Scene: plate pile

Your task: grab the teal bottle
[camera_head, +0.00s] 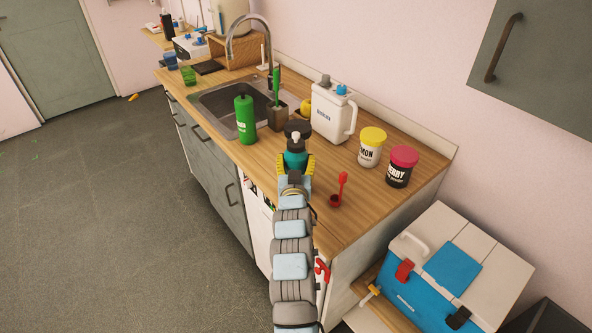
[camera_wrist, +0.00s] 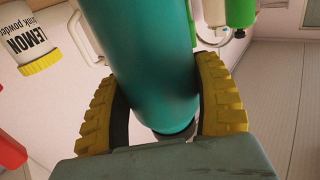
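The teal bottle (camera_head: 296,159) has a dark top and stands out over the front part of the wooden counter in the head view. My gripper (camera_head: 296,163) has its yellow-backed fingers on both sides of it. In the wrist view, which is upside down, the teal bottle (camera_wrist: 150,65) fills the middle, between the two fingers of my gripper (camera_wrist: 163,95). Both dark inner pads lie against its sides, so the gripper looks shut on it. The bottle's base is hidden behind my gripper in the head view, and I cannot tell whether it touches the counter.
A green bottle (camera_head: 246,120) and a brush holder (camera_head: 277,118) stand left, by the sink (camera_head: 213,103). A white jug (camera_head: 331,112) is behind. Lemon (camera_head: 371,148) and berry (camera_head: 402,168) jars and a red scoop (camera_head: 338,195) are right. The counter's front right is mostly clear.

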